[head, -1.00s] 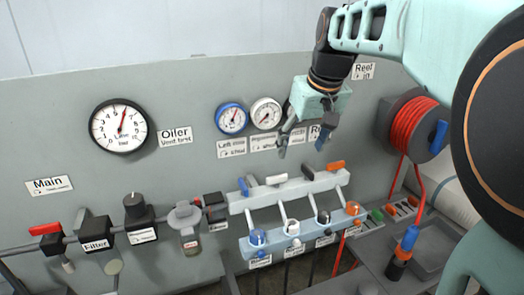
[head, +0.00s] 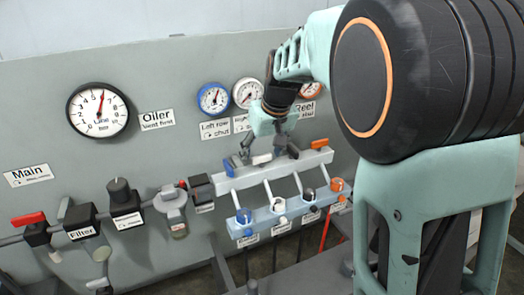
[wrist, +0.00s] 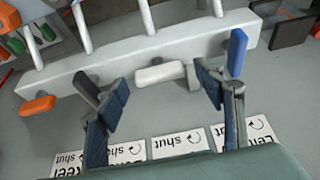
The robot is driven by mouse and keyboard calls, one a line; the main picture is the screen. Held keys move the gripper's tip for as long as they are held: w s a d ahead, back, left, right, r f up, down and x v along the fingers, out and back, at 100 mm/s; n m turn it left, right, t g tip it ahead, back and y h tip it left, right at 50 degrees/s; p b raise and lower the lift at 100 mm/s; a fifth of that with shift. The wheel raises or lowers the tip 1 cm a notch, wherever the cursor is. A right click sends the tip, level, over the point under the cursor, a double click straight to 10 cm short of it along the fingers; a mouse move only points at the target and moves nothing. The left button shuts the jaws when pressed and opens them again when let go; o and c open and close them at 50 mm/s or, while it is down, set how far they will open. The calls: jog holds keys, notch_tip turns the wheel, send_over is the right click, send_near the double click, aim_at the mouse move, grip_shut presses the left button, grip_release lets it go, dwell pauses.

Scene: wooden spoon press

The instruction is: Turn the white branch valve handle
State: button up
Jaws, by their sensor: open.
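The white branch valve handle (head: 262,159) lies on the pale manifold bar (head: 306,160), between the blue handle (head: 229,168) and a dark handle. In the wrist view, the white handle (wrist: 161,73) lies crosswise between my fingertips, slightly beyond them. My gripper (head: 265,151) is open above the bar; it also shows in the wrist view (wrist: 162,88). The right finger is close to the white handle's end, but I cannot tell whether it touches. The left finger is beside the dark handle (wrist: 87,90), and contact there is unclear.
The blue handle (wrist: 237,52) stands just right of my right finger in the wrist view. An orange handle (wrist: 38,106) is farther left. Labels (wrist: 180,143) lie on the panel behind. Gauges (head: 214,98) hang above the bar. My arm hides the right side of the head view.

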jog(key=c, duration=1.2)
jog(key=shift+o, duration=0.2)
jog(key=shift+f+n, duration=0.1)
jog(key=shift+n, duration=0.2)
jog(key=n, duration=0.1)
jog(key=n+y+b, duration=0.1)
jog(key=n, duration=0.1)
jog(key=shift+w+d+n+g+y, duration=0.15)
jog(key=shift+d+n+g+y, duration=0.05)
jog(key=shift+n+g+y, duration=0.1)
jog(key=n, duration=0.2)
jog(key=n+g+y, duration=0.1)
jog(key=n, duration=0.1)
jog(key=shift+w+n+g, duration=0.1)
jog(key=shift+n+g, duration=0.2)
jog(key=n+p, duration=0.1)
jog(key=n+g+p, duration=0.1)
jog(key=n, duration=0.1)
jog(key=n+p, duration=0.1)
jog(key=shift+w+r+n+g, duration=0.1)
jog(key=shift+r+n+g, duration=0.2)
jog(key=shift+g, duration=0.1)
jog(key=shift+w+f+n+g+p, duration=0.15)
jog(key=shift+n+g+p, duration=0.65)
jog(key=shift+n+p, duration=1.15)
jog(key=shift+f+n, duration=0.1)
jog(key=shift+n, duration=0.35)
